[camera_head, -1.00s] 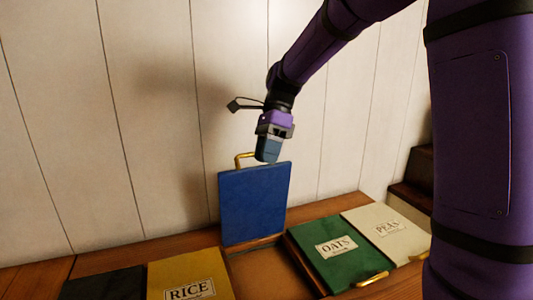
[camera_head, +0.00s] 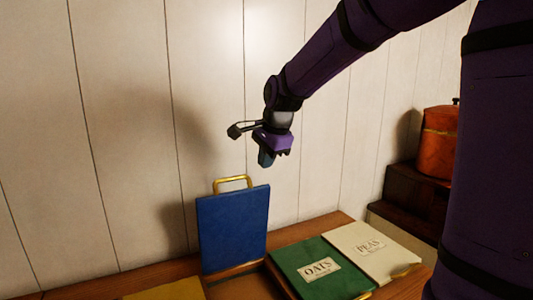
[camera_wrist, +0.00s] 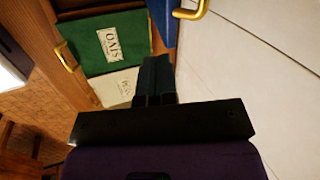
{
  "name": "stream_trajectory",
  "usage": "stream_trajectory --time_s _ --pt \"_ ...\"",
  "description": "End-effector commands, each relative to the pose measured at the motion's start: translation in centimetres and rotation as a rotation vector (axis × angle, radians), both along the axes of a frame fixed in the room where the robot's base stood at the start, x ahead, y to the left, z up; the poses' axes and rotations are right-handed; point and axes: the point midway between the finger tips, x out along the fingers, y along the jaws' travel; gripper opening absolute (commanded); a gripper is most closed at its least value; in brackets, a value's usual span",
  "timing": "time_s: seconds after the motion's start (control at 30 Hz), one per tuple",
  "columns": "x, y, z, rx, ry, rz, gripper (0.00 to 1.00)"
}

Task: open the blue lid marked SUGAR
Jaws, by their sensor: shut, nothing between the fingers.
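The blue lid (camera_head: 234,229) stands upright, raised from the counter near the wall, with an open compartment in front of its base. Its brass handle (camera_head: 233,181) is at the top edge. No SUGAR marking shows on the face in view. My gripper (camera_head: 266,160) is shut and empty, above and to the right of the handle and apart from it. In the wrist view the shut fingers (camera_wrist: 154,80) point towards the green lid, and part of the brass handle (camera_wrist: 192,10) shows at the top edge beside a strip of the blue lid (camera_wrist: 163,20).
The closed green OATS lid (camera_head: 318,268) and cream PEAS lid (camera_head: 372,248) lie to the right. Part of a yellow lid (camera_head: 165,291) shows at the lower left. A copper pot (camera_head: 440,142) stands on dark wooden steps (camera_head: 412,195) at the right. The panelled wall is close behind.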

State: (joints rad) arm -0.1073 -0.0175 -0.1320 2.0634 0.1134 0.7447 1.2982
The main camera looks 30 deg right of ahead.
Motion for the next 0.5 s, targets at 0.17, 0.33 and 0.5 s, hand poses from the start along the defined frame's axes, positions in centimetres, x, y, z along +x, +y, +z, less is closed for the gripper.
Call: stream_trajectory --time_s 0.17,0.33,0.5 --pt "1.2 0.2 -3.4 -0.001 0.006 0.000 0.00" --pt "2.6 0.5 -5.6 0.000 0.002 0.000 0.00" --pt "4.8 0.9 -5.6 0.000 0.001 0.000 0.00"
